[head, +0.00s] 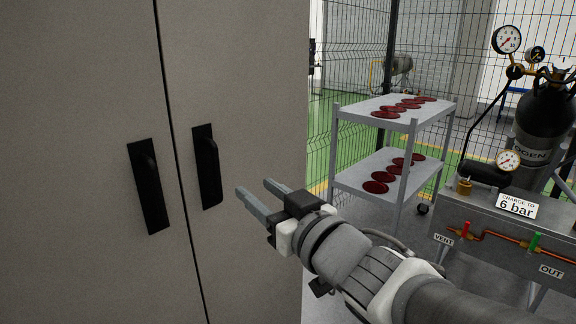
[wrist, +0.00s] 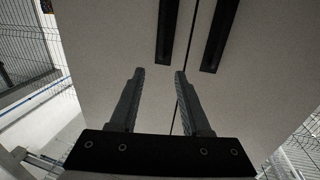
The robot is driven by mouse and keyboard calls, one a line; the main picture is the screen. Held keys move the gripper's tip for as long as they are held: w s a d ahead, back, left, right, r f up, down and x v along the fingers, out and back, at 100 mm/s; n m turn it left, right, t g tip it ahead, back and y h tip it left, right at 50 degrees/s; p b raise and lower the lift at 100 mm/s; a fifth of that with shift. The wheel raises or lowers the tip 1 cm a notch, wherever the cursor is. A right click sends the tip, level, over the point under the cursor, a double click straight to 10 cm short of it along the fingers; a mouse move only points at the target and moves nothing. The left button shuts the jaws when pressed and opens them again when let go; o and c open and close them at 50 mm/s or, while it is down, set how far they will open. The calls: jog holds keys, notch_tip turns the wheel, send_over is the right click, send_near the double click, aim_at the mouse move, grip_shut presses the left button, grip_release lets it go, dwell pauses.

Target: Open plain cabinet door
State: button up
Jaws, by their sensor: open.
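The plain cabinet is a tall grey-beige double-door unit filling the left of the head view. Its left door (head: 85,90) and right door (head: 240,75) meet at a dark seam and look shut. The left door has a black handle (head: 148,187), and the right door has a black handle (head: 207,167). My gripper (head: 258,196) is open and empty, to the right of and a little below the right door's handle, apart from it. In the wrist view my gripper (wrist: 158,75) points at the doors, with the two black handles (wrist: 167,30) (wrist: 220,35) beyond the fingertips.
A grey two-shelf cart (head: 345,180) with dark red discs stands right of the cabinet, before a wire fence (head: 345,60). A metal gas bench (head: 480,220) with gauges, a dark cylinder (head: 545,115) and valves is at the right, near my arm.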

jog(key=p, duration=1.2)
send_near(216, 158)
jog(key=w, duration=0.2)
jog(key=x, duration=0.6)
jog(key=a+x, duration=0.1)
jog(key=x, duration=0.2)
jog(key=shift+s, duration=0.3)
grip_shut()
dwell(0.6)
